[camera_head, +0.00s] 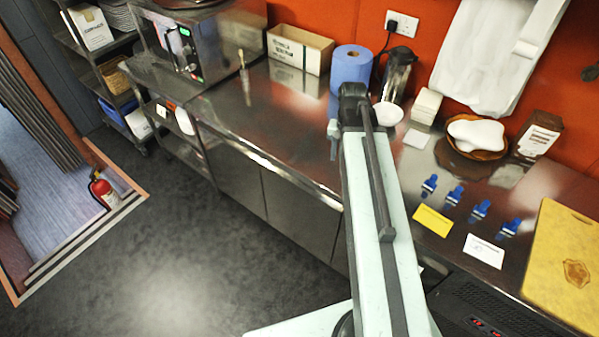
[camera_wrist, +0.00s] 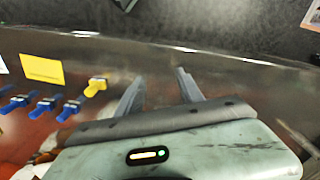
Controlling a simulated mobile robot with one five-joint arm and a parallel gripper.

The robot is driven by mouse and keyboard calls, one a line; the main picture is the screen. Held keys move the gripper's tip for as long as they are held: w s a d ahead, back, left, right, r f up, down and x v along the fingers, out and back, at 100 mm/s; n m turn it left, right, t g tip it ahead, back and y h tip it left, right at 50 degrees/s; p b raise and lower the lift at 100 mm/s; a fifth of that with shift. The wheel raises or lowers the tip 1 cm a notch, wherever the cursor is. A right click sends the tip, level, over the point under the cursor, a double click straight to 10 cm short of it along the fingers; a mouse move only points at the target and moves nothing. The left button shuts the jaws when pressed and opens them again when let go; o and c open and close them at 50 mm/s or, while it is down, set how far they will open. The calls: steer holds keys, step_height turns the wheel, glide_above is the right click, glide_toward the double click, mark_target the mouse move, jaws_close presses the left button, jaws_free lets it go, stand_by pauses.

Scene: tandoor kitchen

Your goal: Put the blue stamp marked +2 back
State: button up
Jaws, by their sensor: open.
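Several blue stamps (camera_head: 480,210) lie in a row on the steel counter, right of my arm in the head view. In the wrist view some of them (camera_wrist: 43,106) show at the left, beside a yellow-handled stamp (camera_wrist: 96,86). I cannot read a +2 on any of them.
A yellow card (camera_head: 432,221) and a white card (camera_head: 484,251) lie in front of the stamps. A yellow board (camera_head: 565,265) is at the right. A blue paper roll (camera_head: 351,68), a kettle (camera_head: 396,75) and a bread basket (camera_head: 474,137) stand at the back. The left counter is mostly clear.

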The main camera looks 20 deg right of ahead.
steer(key=s+a+n, duration=0.2)
steer(key=a+n, duration=0.4)
steer(key=a, duration=1.2)
steer(key=shift+s+n, duration=0.15)
steer(key=shift+n, duration=0.15)
